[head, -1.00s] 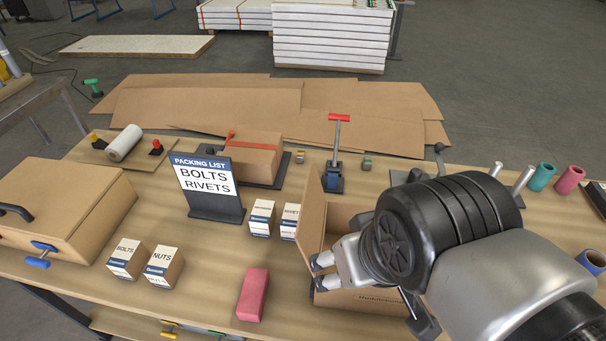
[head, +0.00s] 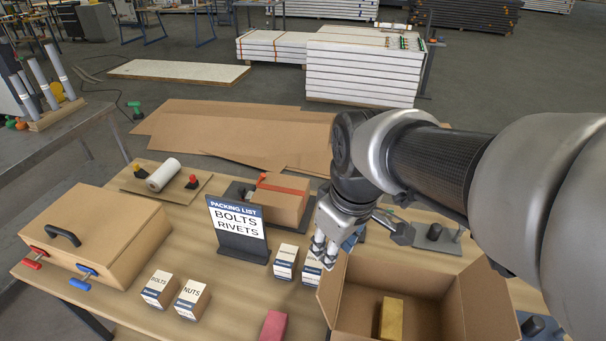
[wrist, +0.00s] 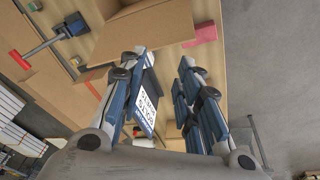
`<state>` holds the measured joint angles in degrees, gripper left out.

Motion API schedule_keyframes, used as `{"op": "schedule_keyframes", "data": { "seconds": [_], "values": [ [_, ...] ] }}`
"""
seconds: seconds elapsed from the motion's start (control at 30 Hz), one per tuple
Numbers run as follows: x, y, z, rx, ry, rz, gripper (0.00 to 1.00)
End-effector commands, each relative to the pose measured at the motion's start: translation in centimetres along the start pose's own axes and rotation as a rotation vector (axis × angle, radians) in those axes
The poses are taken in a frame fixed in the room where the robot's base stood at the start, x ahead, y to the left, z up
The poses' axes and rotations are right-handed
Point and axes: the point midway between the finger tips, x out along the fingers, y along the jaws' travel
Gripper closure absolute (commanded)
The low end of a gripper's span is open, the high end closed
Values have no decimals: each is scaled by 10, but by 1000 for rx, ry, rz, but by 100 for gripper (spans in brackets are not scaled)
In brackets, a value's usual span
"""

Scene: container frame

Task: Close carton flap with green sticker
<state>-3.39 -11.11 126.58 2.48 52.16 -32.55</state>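The open carton (head: 455,295) stands at the lower right in the head view, with a yellow block (head: 391,318) inside. Its left flap (head: 332,290) stands up and leans outward. No green sticker shows on any flap. My gripper (head: 322,252) is behind the left flap's upper edge, beside the small labelled boxes; whether it touches the flap I cannot tell. In the wrist view my gripper (wrist: 165,95) has its fingers apart with nothing held between them. A brown cardboard panel (wrist: 150,38) lies beyond the fingertips.
A packing list sign (head: 237,225) reads bolts and rivets. Small labelled boxes (head: 286,262) stand close to my gripper. A pink block (head: 273,326) lies left of the carton. A large carton with a handle (head: 100,235) is at the left. Bare tabletop lies between.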

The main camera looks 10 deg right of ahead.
Motion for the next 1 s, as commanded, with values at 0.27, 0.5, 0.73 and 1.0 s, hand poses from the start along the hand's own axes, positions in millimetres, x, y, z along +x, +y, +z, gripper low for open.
{"op": "schedule_keyframes", "data": {
  "seconds": [0.27, 0.5, 0.73, 1.0],
  "values": [
    [18, 21, -80, -398, -86, -115, 90],
    [40, 24, -99, -539, -103, -157, 100],
    [68, 20, -95, -545, -105, -160, 100],
    [125, 13, -87, -544, -106, -161, 100]
  ]
}}
